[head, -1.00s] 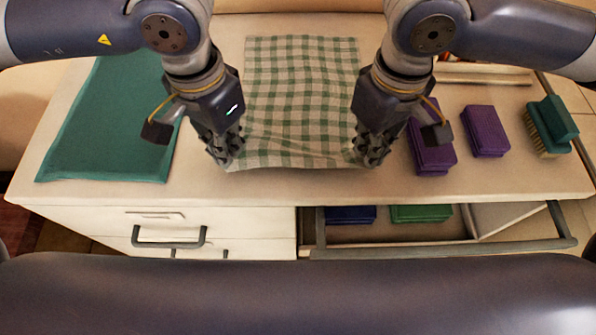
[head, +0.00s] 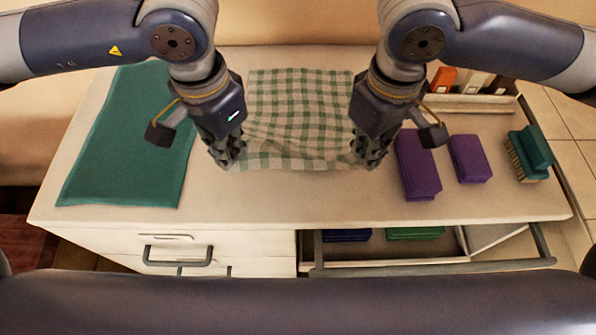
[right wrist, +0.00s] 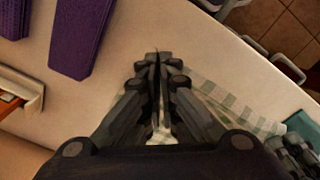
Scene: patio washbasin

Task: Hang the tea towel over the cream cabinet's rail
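The green-and-cream checked tea towel (head: 300,105) lies on the cream cabinet top (head: 250,200), its near part rumpled between my grippers. My left gripper (head: 228,158) is at the towel's near left corner and looks closed on it. My right gripper (head: 368,155) is at the near right corner; in the right wrist view its fingers (right wrist: 158,75) are together with towel cloth at and beside them. The exact pinch is hidden by the fingers. A long grey rail (head: 430,268) runs along the cabinet's front right, before an open drawer.
A teal cloth (head: 125,150) lies at the left. Two purple blocks (head: 417,170) (head: 469,158) and a teal brush (head: 530,155) stand right. A rack (head: 470,103) with bottles is behind. The open drawer (head: 390,248) holds blue and green items. A grey handle (head: 178,262) juts out front left.

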